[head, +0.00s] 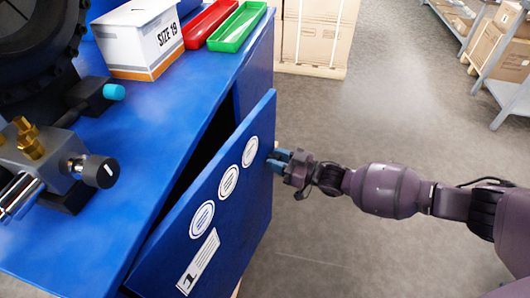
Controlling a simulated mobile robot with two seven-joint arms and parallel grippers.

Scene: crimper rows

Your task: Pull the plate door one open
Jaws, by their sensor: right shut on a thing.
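Plate door one (223,215) is a blue panel with three round white stickers and a white label marked 1. It stands partly open on the side of the blue cabinet (150,135). A dark gap shows between its top edge and the cabinet, wider towards the far end and narrow at the near end. My right gripper (281,160) is shut at the door's far free edge, reaching in from the right. The exact part between its fingers is hidden. My left gripper is out of view.
On the cabinet top are a white SIZE 19 box (140,42), a red tray (207,22), a green tray (238,27) and dark machinery with a metal block (40,160). Cartons (316,35) stand behind. The grey floor (400,100) on the right is clear up to the shelves (510,97).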

